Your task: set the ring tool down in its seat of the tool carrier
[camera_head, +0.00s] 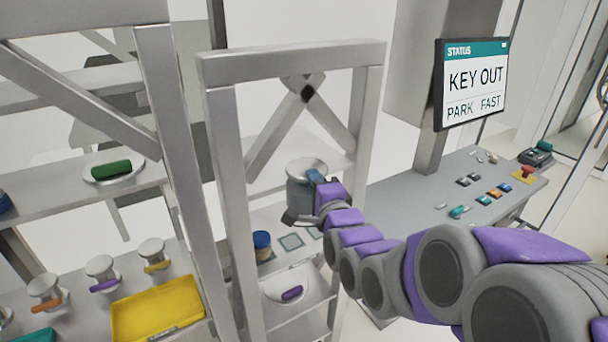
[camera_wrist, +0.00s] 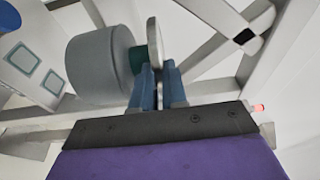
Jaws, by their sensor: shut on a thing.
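The tool in my gripper (camera_wrist: 159,85) has a thick grey drum (camera_wrist: 96,72), a dark green neck and a pale disc; I take it as the ring tool. Its grey body also shows in the head view (camera_head: 299,193), held in the air before the rack. My blue fingers (camera_head: 316,177) are shut at its neck and disc; the exact contact is hidden. A pale panel with square outlined seats (camera_head: 291,242) lies below and behind it, perhaps the tool carrier. It also shows at the left of the wrist view (camera_wrist: 37,82). I cannot tell which seat is the ring tool's.
A grey rack post (camera_head: 231,215) and crossbar (camera_head: 290,62) stand close to my gripper. A purple-handled dish (camera_head: 291,293) sits lower. Left shelves hold several handled pieces and a yellow tray (camera_head: 158,311). A control desk (camera_head: 455,195) stands right.

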